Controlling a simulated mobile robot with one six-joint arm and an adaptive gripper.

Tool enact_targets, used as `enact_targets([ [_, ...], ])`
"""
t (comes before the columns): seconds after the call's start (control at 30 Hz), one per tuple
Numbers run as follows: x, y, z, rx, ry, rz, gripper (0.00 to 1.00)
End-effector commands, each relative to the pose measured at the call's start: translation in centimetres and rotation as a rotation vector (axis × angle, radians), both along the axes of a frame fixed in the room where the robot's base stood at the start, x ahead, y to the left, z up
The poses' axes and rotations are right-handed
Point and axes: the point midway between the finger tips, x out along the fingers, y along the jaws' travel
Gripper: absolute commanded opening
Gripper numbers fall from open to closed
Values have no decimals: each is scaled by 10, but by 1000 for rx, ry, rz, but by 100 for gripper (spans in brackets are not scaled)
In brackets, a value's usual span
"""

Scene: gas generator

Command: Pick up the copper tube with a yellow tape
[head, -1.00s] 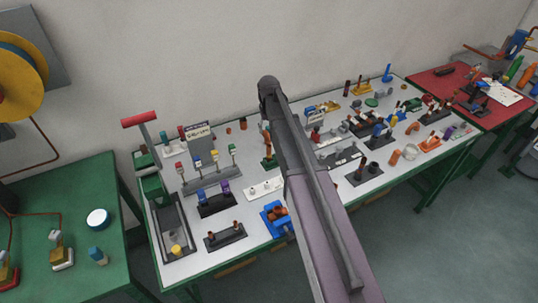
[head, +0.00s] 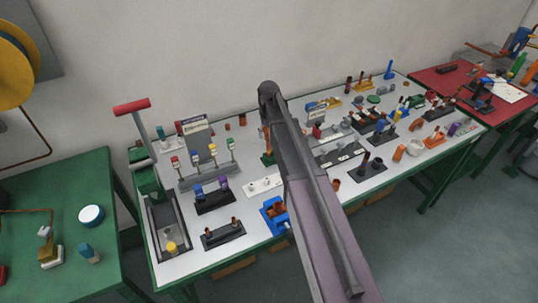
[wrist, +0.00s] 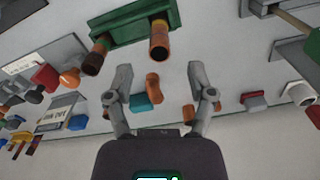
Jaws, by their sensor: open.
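In the wrist view my gripper (wrist: 160,76) is open, its two fingers spread with nothing clamped between them. A copper tube with a yellowish band (wrist: 159,40) stands in a green block (wrist: 125,26) ahead of the fingertips. A second, darker-ended copper tube (wrist: 95,56) is in the same block, to the left. In the head view the green block (head: 268,159) and a copper tube (head: 265,138) show beside my arm, which partly covers them. My gripper is hidden behind the arm there. I cannot tell the yellow band in the head view.
The white table (head: 330,205) is crowded with fixtures. A rack with coloured tops (head: 208,172) and a blue holder (head: 274,216) stand near my arm. A press with a red handle (head: 132,106) rises at the left. A wall (head: 200,50) closes the back.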

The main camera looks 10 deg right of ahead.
Motion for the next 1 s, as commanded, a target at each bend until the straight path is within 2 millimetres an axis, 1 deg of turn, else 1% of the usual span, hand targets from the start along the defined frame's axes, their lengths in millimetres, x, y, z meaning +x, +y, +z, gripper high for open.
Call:
enact_targets([
  [0.03, 0, 0, -8, 0, 0, 0, 70],
  [0.33, 0, 0, -28, 0, 0, 0, 70],
  [1.0, 0, 0, -35, 0, 0, 0, 70],
])
